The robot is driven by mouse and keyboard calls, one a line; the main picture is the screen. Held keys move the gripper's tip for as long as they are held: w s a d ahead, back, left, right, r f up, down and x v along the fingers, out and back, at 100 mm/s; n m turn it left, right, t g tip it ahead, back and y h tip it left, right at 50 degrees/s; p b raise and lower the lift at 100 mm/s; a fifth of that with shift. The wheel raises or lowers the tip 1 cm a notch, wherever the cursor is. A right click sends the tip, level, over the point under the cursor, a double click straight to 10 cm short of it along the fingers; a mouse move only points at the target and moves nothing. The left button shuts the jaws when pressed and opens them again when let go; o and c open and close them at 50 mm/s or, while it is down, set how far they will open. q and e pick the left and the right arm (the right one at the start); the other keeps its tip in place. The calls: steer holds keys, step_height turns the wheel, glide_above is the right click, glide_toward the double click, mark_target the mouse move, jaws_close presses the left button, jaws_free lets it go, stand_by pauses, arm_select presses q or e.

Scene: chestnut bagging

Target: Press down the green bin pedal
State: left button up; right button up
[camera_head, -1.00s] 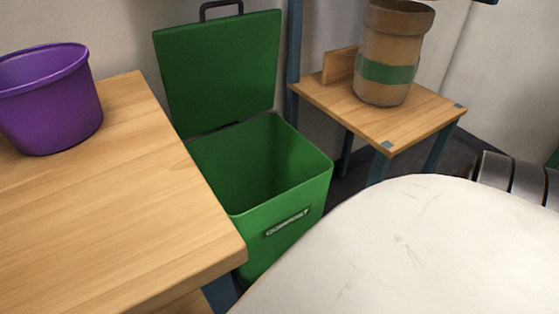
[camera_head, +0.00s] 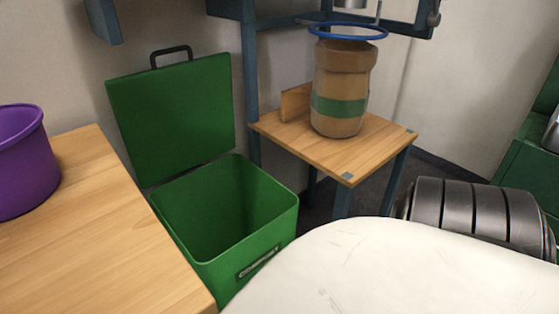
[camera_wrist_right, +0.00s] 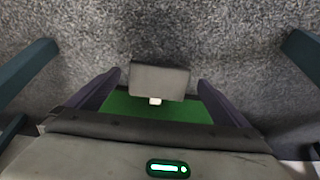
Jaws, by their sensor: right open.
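The green bin (camera_head: 262,228) stands on the floor between two wooden tables, with its green lid (camera_head: 172,115) raised open. The bin's inside looks empty where I can see it. The bin's foot is hidden in the head view. In the right wrist view, a grey pedal plate (camera_wrist_right: 160,80) with a small white piece below it lies in front of a green surface (camera_wrist_right: 130,106). My right gripper (camera_wrist_right: 158,75) is open, its fingers on either side of the pedal. I cannot tell whether it touches the pedal. My left gripper is not in view.
A purple bucket (camera_head: 22,165) stands on the near wooden table (camera_head: 95,240) at left. A brown jar-like sack with a green band (camera_head: 340,104) stands on a small wooden table (camera_head: 385,139), under a blue ring (camera_head: 348,32). Blue table legs show at both sides of the wrist view.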

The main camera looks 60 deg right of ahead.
arm_select(q)
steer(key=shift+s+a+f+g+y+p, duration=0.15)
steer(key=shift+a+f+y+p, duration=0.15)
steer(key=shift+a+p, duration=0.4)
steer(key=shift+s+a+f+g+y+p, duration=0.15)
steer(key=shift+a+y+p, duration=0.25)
steer(key=shift+p, duration=0.55)
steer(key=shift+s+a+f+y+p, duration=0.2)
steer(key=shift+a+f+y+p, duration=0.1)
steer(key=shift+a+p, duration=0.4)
arm_select(e)
steer(key=v, duration=0.8)
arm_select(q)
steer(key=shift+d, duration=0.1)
arm_select(e)
steer(key=shift+f, duration=0.1)
